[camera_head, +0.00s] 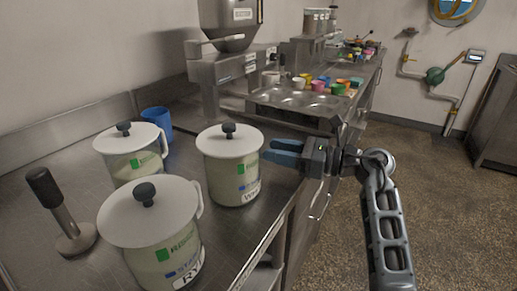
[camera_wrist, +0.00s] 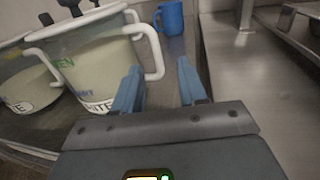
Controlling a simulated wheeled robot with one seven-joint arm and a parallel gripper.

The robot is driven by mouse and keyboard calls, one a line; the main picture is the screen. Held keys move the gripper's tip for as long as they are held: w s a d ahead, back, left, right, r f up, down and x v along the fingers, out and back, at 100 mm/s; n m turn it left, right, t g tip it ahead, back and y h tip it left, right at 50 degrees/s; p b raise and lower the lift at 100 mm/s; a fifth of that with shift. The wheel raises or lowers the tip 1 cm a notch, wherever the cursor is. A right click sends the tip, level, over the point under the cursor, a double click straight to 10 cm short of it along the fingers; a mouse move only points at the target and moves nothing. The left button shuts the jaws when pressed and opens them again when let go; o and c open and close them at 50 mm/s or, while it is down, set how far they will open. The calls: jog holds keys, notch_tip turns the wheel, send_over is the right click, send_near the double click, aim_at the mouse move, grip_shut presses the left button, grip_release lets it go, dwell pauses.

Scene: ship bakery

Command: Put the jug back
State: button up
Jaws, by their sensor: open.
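Three cream canisters with white lids, black knobs and side handles stand on the steel counter in the head view. The canister marked "W…" (camera_head: 233,178) is nearest my gripper (camera_head: 285,152); the wrist view shows it as "WHITE" (camera_wrist: 100,68). The canister marked "RY…" (camera_head: 160,260) is at the front, and a third canister (camera_head: 133,163) is at the back left. A blue jug or mug (camera_head: 156,122) stands behind them and also in the wrist view (camera_wrist: 171,18). My gripper is open, its blue fingers beside the white canister's handle; whether they touch is unclear.
A steel tool with a black grip (camera_head: 62,215) stands at the left. A steel hopper machine (camera_head: 228,65) and a tray with coloured cups (camera_head: 300,97) are behind. The counter's front edge runs below my gripper, with open floor to the right.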

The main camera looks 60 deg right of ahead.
jog(key=shift+v, duration=2.35)
